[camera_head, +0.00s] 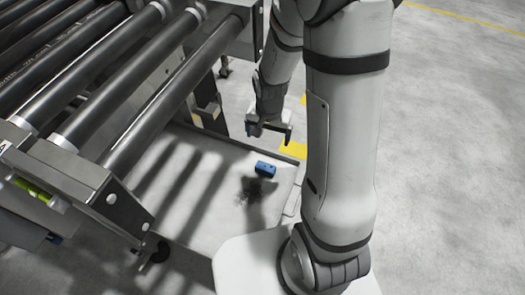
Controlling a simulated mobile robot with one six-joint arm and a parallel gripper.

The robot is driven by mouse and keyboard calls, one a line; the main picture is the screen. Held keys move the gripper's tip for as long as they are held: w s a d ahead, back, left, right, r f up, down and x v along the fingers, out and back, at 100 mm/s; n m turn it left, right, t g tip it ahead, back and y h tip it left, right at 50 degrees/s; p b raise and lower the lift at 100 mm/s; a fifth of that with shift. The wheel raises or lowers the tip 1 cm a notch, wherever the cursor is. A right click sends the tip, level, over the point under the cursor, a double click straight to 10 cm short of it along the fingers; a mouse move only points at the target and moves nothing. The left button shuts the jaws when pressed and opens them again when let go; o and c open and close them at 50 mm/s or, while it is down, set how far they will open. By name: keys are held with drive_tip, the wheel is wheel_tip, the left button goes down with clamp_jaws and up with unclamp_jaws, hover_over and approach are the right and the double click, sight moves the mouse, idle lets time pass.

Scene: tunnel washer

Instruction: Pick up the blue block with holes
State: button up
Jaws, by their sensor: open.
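The blue block (265,169) lies on a pale, low flat surface (215,222) beside the roller conveyor. It is small in this view, and its holes are hard to make out. My gripper (270,140) is above and just behind the block in the picture, pointing down. It is open, with nothing seen between its fingers, and apart from the block. A dark shadow or patch lies on the surface just below the block in the picture.
A roller conveyor (120,85) with dark rollers and a metal frame fills the left side, higher than the block. A conveyor leg (208,108) stands left of my gripper. Yellow floor markings (293,150) show near the surface's edge. Open grey floor lies to the right.

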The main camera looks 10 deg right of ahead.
drive_tip(key=m+b, duration=0.2)
drive_tip(key=b, duration=0.2)
hover_over(266, 167)
drive_tip(key=shift+g, duration=0.3)
drive_tip(key=f, duration=1.5)
drive_tip(key=shift+s+f, duration=0.2)
drive_tip(key=shift+s, duration=0.1)
drive_tip(key=f+b, duration=0.1)
drive_tip(key=f, duration=0.1)
drive_tip(key=f+b, duration=0.1)
drive_tip(key=f, duration=0.1)
drive_tip(key=f+b, duration=0.1)
drive_tip(key=f, duration=0.1)
drive_tip(key=shift+w+a, duration=0.1)
drive_tip(key=shift+w, duration=0.25)
drive_tip(key=shift+r, duration=0.1)
drive_tip(key=c, duration=1.1)
drive_tip(key=shift+r, duration=0.1)
